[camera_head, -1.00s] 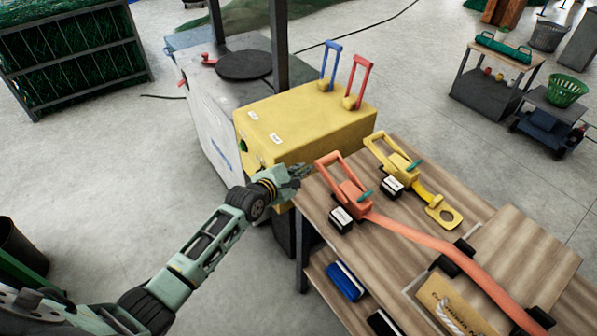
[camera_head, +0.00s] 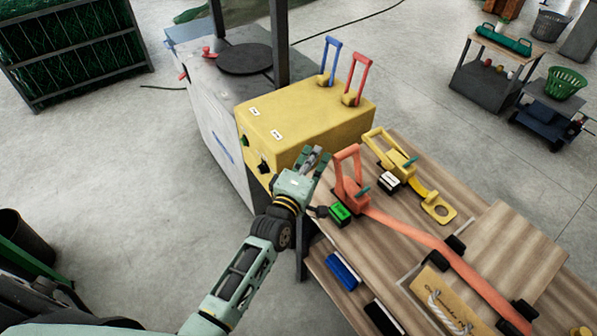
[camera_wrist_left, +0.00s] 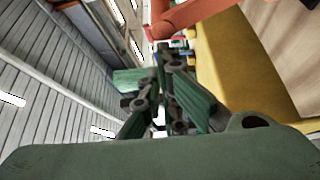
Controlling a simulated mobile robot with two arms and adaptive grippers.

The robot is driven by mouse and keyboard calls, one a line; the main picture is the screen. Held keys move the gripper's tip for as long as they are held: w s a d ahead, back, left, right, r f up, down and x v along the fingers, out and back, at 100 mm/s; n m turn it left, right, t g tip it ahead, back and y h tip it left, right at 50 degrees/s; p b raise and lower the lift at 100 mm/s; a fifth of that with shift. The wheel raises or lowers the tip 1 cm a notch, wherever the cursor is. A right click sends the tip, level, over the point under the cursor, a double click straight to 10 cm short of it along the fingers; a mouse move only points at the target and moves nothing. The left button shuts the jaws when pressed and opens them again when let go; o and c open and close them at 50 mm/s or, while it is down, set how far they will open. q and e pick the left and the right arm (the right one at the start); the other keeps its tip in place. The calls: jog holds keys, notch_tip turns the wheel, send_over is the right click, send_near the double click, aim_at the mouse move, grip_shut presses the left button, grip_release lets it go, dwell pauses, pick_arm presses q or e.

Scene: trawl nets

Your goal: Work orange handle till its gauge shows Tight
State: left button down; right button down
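The orange ratchet handle (camera_head: 347,166) stands on the wooden bench, its loop raised. An orange strap (camera_head: 420,237) runs from it. The small gauge (camera_head: 340,214) beside its base shows a green face; its lettering is too small to read. My left gripper (camera_head: 317,155) is just left of the handle, apart from it in the head view, with its fingers close together and nothing seen between them. In the left wrist view, orange handle parts (camera_wrist_left: 190,16) show beyond the fingertips (camera_wrist_left: 168,52). My right gripper is not in view.
A yellow ratchet (camera_head: 390,152) with a white-faced gauge (camera_head: 389,182) stands just right of the orange one. A yellow box (camera_head: 305,120) with blue and red levers is behind my left gripper. A wooden board (camera_head: 515,250) lies on the bench's right part.

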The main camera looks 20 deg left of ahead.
pick_arm(q)
jog(key=shift+s+d+r+m+t+h+b, duration=0.15)
jog(key=shift+s+d+r+m+t+b, duration=0.1)
jog(key=shift+s+d+m, duration=0.25)
jog(key=shift+s+d+r+m+t+h+b, duration=0.1)
jog(key=shift+s+d+m+t+b, duration=0.1)
jog(key=shift+s+d+m, duration=0.3)
jog(key=shift+s+d+r+m+t+h+b, duration=0.15)
jog(key=shift+s+d+r+m+b, duration=0.1)
jog(key=shift+d+m, duration=0.35)
jog(key=shift+d, duration=0.1)
jog(key=shift+f, duration=0.15)
